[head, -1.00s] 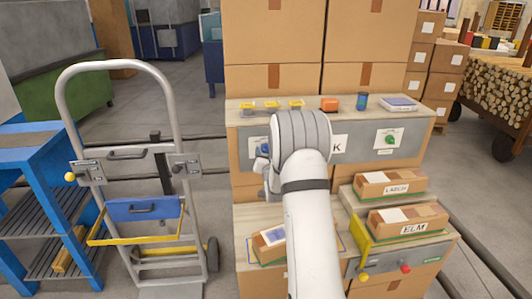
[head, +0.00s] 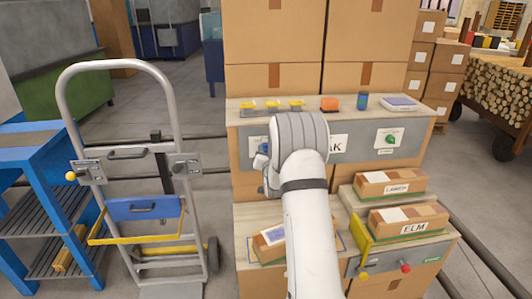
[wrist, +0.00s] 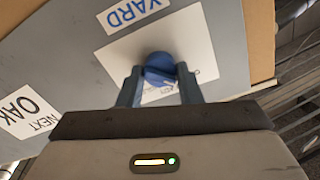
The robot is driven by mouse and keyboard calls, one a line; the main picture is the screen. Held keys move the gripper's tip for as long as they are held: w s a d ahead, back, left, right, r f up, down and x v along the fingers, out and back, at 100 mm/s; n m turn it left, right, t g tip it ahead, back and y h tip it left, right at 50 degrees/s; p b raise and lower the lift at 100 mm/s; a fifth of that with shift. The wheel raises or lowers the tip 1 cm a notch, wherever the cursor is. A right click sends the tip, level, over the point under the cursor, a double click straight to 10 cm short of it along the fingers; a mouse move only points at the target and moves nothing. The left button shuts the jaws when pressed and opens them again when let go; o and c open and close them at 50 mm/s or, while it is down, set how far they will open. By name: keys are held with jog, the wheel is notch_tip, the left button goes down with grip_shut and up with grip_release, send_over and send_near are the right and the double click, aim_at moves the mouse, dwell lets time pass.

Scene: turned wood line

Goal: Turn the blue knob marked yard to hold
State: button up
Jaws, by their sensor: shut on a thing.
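The blue knob (wrist: 160,70) sits on a white plate (wrist: 190,45) on the grey panel, below a "YARD" label (wrist: 133,10) in the tilted wrist view. My gripper (wrist: 160,82) is shut on the knob, one finger on each side of it. The plate's markings are mostly covered by the knob and fingers, so I cannot read the setting. In the head view my arm hides most of the knob, and a bit of blue shows at the left of my wrist (head: 263,160).
A green knob (head: 390,139) is on the same panel to the right. Boxes marked LARCH (head: 391,184) and ELM (head: 408,222) lie below right. A hand truck (head: 139,170) stands left.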

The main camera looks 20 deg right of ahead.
jog(key=shift+a, duration=0.1)
jog(key=shift+f+m+b, duration=0.15)
jog(key=shift+m+b, duration=0.15)
jog(key=shift+b, duration=0.2)
jog(key=m+b, duration=1.6)
jog(key=m, duration=0.1)
jog(key=shift+m, duration=0.3)
jog(key=o, duration=1)
jog(key=shift+c, duration=0.2)
jog(key=v, duration=0.7)
jog(key=shift+s+p, duration=0.35)
jog(key=shift+s, duration=0.05)
